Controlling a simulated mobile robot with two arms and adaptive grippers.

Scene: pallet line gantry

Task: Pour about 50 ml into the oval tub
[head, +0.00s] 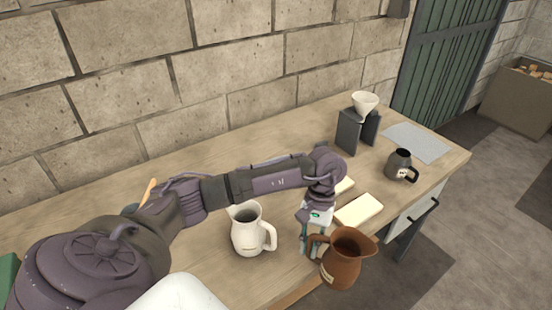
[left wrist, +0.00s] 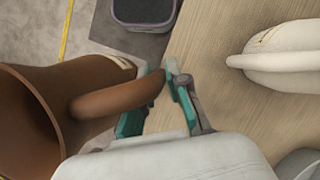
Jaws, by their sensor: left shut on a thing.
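My left gripper (head: 312,240) is shut on the handle of a brown jug (head: 343,265). The jug hangs near the front edge of the table, mouth up and roughly upright, its spout to the right. Its contents cannot be made out. The left wrist view shows the jug (left wrist: 35,120) on the left, its handle at the fingertips (left wrist: 158,92). I cannot identify an oval tub in the head view. A dark round-cornered container (left wrist: 145,12) is cut off at the top of the left wrist view; I cannot tell if it is the tub. My right gripper is out of view.
A white pitcher (head: 247,232) stands left of the brown jug. Cream slabs (head: 359,210) lie behind it. A dark mug (head: 401,166), a white dripper (head: 364,102) on a dark stand (head: 350,131) and a grey mat (head: 417,141) are further right. A brick wall lines the back.

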